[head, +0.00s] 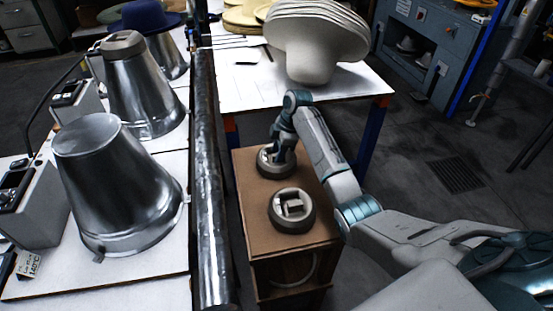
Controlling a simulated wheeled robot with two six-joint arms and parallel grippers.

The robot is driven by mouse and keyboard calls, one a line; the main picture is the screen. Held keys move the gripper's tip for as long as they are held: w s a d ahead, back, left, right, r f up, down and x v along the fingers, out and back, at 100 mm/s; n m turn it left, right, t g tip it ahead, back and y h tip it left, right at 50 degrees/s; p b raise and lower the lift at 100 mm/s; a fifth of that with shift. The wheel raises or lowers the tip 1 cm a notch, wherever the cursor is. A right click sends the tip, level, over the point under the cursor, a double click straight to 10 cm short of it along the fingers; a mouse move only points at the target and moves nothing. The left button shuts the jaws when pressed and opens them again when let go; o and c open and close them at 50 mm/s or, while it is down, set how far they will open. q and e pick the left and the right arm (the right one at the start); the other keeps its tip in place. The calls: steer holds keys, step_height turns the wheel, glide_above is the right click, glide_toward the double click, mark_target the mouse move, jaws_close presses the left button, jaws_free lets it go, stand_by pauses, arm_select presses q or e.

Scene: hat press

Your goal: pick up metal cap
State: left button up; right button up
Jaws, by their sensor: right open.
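Two round grey metal caps rest on top of a small brown cabinet. The near metal cap (291,223) has a raised block in its recessed top. The far metal cap (266,168) is partly hidden by my right gripper (275,151). My right arm comes in from the lower right, and its open gripper points down at the far cap. I cannot tell whether the fingers touch it. A similar cap (122,39) sits on top of a metal cone at the left. My left gripper is not in view.
Large metal cones (112,180) stand on the white table (150,270) at left. Stacked pale hats (316,45) are on another white table behind. Open floor lies to the right.

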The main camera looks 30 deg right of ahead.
jaws_close()
stand_by(1.4)
steer(key=shift+w+r, duration=0.1)
